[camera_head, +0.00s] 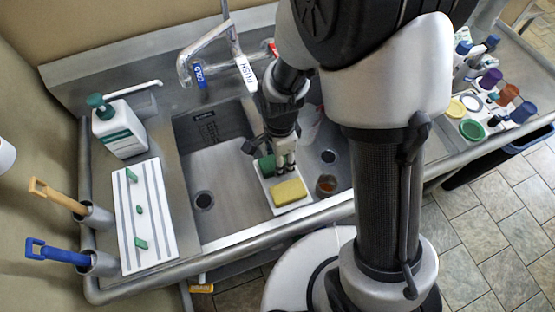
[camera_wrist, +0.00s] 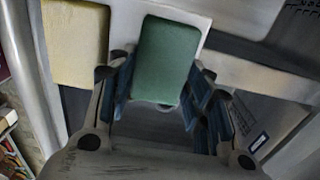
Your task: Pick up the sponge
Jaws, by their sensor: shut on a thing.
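A green block-shaped sponge (camera_wrist: 165,60) stands between the blue-padded fingers of my gripper (camera_wrist: 160,85) in the wrist view. My gripper (camera_head: 283,170) is shut on it. In the head view the green sponge (camera_head: 267,166) shows at the left side of the fingers, partly hidden by them. A yellow sponge (camera_head: 289,192) lies on a white tray (camera_head: 267,185) just in front of my gripper. The yellow sponge also shows at the upper left in the wrist view (camera_wrist: 75,45). I cannot tell whether the green sponge touches the tray.
The tray is on the divider between two steel sink basins (camera_head: 215,165). A small amber cup (camera_head: 326,185) is right of it. A tap (camera_head: 205,55) rises behind. A soap bottle (camera_head: 119,130), a white board (camera_head: 147,215) and two holstered brushes are at left. Coloured lids (camera_head: 472,129) are at right.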

